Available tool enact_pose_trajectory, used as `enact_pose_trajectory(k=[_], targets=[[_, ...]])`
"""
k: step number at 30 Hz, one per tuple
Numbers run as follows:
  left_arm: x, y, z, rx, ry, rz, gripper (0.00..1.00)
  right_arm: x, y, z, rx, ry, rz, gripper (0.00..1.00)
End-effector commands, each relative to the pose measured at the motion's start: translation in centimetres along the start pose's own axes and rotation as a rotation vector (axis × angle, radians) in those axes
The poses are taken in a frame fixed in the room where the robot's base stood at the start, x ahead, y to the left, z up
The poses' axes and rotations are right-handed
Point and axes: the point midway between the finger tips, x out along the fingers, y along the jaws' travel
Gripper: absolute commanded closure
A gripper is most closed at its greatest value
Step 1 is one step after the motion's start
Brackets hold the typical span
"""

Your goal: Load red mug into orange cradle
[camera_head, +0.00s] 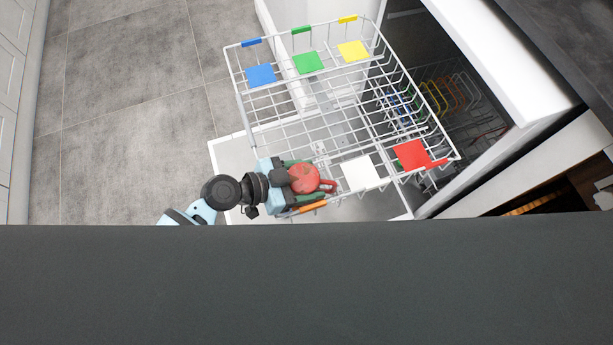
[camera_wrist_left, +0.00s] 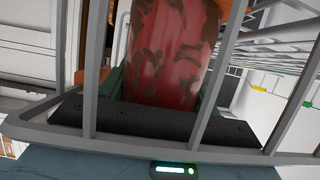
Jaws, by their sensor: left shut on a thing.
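The red mug (camera_head: 303,177), with dark brownish patches, is at the front left corner of the white wire rack, its handle (camera_head: 328,186) pointing right. My left gripper (camera_head: 301,181) is shut on it, one finger on each side. The mug also fills the upper middle of the left wrist view (camera_wrist_left: 170,50), behind grey rack wires. An orange tag (camera_head: 313,206) marks the rack rim just below the mug; the rest of the orange cradle is hidden under the mug and gripper. I cannot tell whether the mug touches the rack floor. My right gripper is not in view.
The pulled-out rack (camera_head: 300,130) has blue (camera_head: 261,75), green (camera_head: 308,62), yellow (camera_head: 353,50), white (camera_head: 359,173) and red (camera_head: 410,155) squares, all bare. A lower rack (camera_head: 450,95) shows at the right. A dark countertop (camera_head: 300,290) covers the bottom of the head view.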

Motion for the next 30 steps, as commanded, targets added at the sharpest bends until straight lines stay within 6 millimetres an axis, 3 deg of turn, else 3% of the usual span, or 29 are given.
enact_pose_trajectory(k=[10, 11, 12, 25, 30], targets=[[0.1, 0.0, 0.3, 0.001, 0.002, -0.001, 0.69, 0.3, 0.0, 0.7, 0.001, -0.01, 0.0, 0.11], [0.1, 0.0, 0.2, 0.001, 0.0, 0.0, 0.33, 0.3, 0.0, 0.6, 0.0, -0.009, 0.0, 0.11], [0.1, 0.0, 0.2, 0.001, 0.0, 0.0, 0.28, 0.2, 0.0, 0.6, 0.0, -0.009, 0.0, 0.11], [-0.2, -0.1, -0.3, 0.002, 0.0, -0.001, 0.28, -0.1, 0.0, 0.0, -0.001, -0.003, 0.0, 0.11], [-3.2, 0.0, 0.0, 0.004, -0.003, -0.001, 0.28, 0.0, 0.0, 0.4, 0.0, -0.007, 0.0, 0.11]])
